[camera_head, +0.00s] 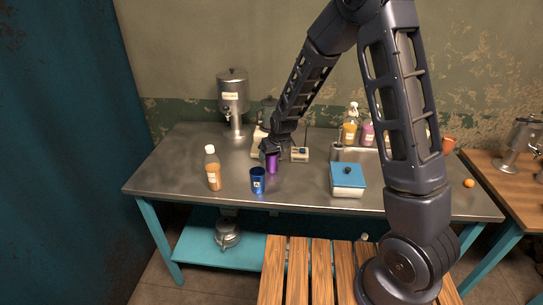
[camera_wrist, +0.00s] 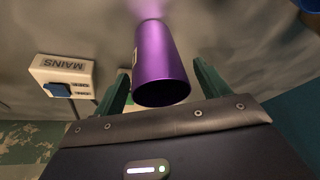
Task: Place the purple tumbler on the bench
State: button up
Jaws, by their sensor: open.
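The purple tumbler (camera_head: 272,165) stands upright on the grey metal tabletop (camera_head: 190,150), just beyond a blue cup. My gripper (camera_head: 268,148) is right at it, reaching down from behind. In the wrist view the tumbler (camera_wrist: 162,60) lies between my two green fingers (camera_wrist: 160,88), its open rim toward the camera. The fingers are apart, one on each side; whether either touches it I cannot tell. A slatted wooden bench (camera_head: 298,270) is at the near front, lower than the metal top and partly hidden by my arm.
Close by are the blue cup (camera_head: 258,180), an orange bottle (camera_head: 213,170), a white box marked MAINS (camera_wrist: 65,72) and a blue-lidded container (camera_head: 347,177). A metal urn (camera_head: 233,100) stands at the back.

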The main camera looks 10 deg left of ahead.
jog(key=v, duration=1.2)
jog(key=s+d+r+m+h, duration=0.1)
jog(key=s+d+r+m, duration=0.15)
jog(key=d+r, duration=0.6)
jog(key=s+d+r+m, duration=0.1)
jog(key=s+d+r, duration=0.3)
jog(key=d, duration=0.7)
jog(key=s+d+r+m+h, duration=0.1)
jog(key=s+d+r, duration=0.2)
jog(key=s+d, duration=0.4)
jog(key=s+d+r+m+t+h, duration=0.1)
jog(key=s+d+r+m, duration=0.1)
jog(key=s+d, duration=0.6)
jog(key=shift+s+d+r, duration=0.3)
jog(key=shift+r, duration=0.15)
